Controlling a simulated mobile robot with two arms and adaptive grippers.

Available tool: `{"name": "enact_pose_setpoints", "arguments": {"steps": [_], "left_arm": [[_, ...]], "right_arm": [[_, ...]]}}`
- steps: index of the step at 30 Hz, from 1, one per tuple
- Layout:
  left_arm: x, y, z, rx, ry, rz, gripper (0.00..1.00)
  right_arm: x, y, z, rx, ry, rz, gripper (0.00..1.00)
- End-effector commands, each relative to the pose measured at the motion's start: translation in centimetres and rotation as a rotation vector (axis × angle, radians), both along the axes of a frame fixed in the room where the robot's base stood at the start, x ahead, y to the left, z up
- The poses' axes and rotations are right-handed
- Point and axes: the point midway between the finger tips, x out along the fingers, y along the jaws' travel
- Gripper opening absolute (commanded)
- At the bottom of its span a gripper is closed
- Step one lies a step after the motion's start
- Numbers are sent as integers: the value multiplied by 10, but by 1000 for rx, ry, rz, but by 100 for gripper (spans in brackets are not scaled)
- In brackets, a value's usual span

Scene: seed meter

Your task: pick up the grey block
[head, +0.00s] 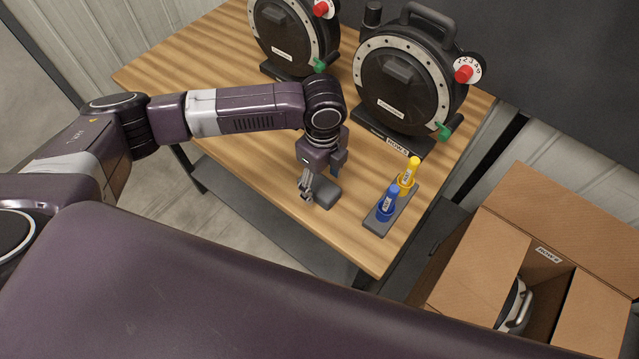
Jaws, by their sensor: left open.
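The grey block (325,196) is a small dark grey piece with rounded edges, lying on the wooden table near its front edge. My left gripper (318,184) points down at the block from above. Its jaws are open, with one finger at the block's left side. The gripper hides part of the block, and I cannot tell whether the fingers touch it. My right gripper is out of view.
Right of the block, a grey holder (376,227) carries a blue piece (387,203) and a yellow piece (408,177). Two black round seed meters (402,92) (285,38) stand behind. An open cardboard box (484,262) is at the right, beyond the table (240,155).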

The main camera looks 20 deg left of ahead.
Motion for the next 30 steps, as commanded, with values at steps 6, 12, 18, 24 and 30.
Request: {"name": "enact_pose_setpoints", "arguments": {"steps": [6, 12, 18, 24, 30], "left_arm": [[-1, 0, -26, 0, 2, 0, 61], [0, 0, -30, 0, 0, -1, 61], [0, 0, -29, 0, 0, 0, 47], [0, 0, -29, 0, 0, 0, 30], [0, 0, -29, 0, -1, 0, 30]], "right_arm": [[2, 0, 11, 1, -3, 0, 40], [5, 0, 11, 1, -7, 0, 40], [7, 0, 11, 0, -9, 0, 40], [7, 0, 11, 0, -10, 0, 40], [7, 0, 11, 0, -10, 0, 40]]}}
